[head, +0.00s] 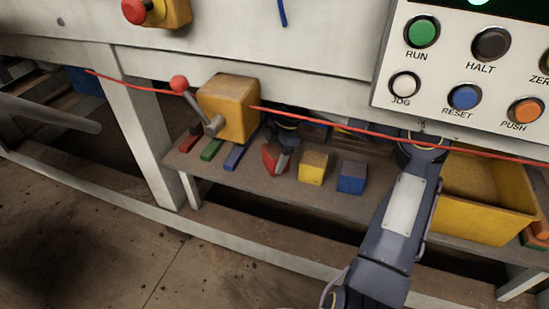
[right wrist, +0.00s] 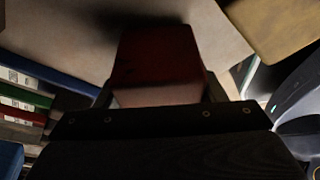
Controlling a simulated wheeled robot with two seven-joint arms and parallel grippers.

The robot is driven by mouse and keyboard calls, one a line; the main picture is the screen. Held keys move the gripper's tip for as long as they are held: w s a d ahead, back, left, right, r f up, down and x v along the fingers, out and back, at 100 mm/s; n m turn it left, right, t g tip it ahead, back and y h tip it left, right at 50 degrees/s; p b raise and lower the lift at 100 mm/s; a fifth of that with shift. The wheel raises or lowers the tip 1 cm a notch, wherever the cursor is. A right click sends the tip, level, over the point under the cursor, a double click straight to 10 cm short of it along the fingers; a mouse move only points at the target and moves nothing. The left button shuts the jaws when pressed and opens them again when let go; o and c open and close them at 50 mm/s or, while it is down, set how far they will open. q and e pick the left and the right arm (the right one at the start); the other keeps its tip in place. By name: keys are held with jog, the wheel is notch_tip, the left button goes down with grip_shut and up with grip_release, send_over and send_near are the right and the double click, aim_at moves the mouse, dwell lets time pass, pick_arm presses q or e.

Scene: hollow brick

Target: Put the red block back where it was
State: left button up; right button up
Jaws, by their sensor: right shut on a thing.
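The red block (head: 271,160) is on or just above the brown shelf (head: 330,198), left of the yellow block (head: 313,168) and the blue block (head: 351,177). My right gripper (head: 280,158) reaches in under the bench and is shut on the red block. In the right wrist view the dark red block (right wrist: 158,62) sits between the fingers of the gripper (right wrist: 160,95). I cannot tell whether its underside touches the shelf. My left gripper is not in view.
Red, green and blue bars (head: 212,149) lie at the shelf's left. A yellow lever box (head: 229,107) hangs above them. A red cord (head: 350,127) crosses in front. A yellow bin (head: 485,200) stands right, below the button panel (head: 463,75).

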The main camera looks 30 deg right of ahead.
jog(key=shift+f, duration=0.2)
jog(key=o, duration=1.1)
jog(key=shift+r, duration=0.1)
jog(key=shift+r, duration=0.2)
jog(key=p+v, duration=0.5)
jog(key=v, duration=0.7)
